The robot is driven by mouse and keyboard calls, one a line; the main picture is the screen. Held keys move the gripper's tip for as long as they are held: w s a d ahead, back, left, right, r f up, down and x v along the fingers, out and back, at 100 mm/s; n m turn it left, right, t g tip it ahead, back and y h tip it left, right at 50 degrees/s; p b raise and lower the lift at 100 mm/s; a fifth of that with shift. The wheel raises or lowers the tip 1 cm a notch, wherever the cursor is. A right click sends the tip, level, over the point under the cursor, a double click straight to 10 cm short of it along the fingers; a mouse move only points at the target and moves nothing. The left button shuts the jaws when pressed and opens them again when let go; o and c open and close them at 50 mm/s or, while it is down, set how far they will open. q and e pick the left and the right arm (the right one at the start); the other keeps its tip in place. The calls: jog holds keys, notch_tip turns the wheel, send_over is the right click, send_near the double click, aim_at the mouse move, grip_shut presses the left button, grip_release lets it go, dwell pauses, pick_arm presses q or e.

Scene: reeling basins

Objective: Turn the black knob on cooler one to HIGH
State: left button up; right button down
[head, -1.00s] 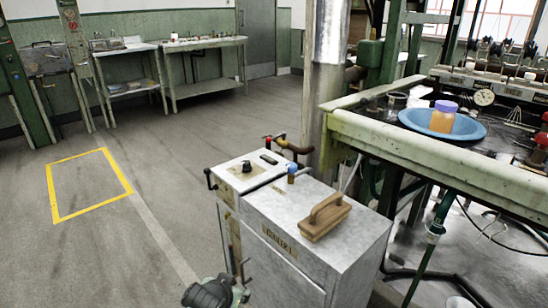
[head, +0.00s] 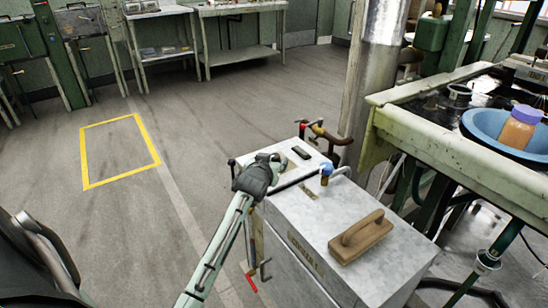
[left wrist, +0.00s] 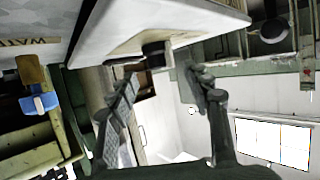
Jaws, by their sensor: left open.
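Cooler one (head: 372,275) is the grey metal cabinet with a wooden-handled block on its lid. Its control panel is at the far left corner of the top. The black knob (left wrist: 157,53) stands out from the panel in the left wrist view, with the fingers reaching up on both sides of it. In the head view my gripper hides the knob. My left gripper (head: 268,160) is over the panel; it also shows in the left wrist view (left wrist: 163,77), fingers apart. I cannot tell whether the fingers touch the knob. The setting marks are not readable. My right gripper is out of view.
The wooden float (head: 361,236) and a blue-topped valve (head: 326,173) are on the cooler. Red-handled taps (head: 303,128) stand behind it. A basin bench with a blue bowl (head: 482,122) is at right, beside a column (head: 375,70). The floor at left is clear.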

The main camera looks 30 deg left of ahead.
aim_at(274, 158)
pick_arm(q)
jog(key=shift+x, duration=1.2)
jog(key=shift+w+f, duration=0.1)
jog(key=shift+w, duration=0.15)
jog(key=shift+w+a, duration=0.1)
grip_shut()
jog(key=shift+f, duration=0.1)
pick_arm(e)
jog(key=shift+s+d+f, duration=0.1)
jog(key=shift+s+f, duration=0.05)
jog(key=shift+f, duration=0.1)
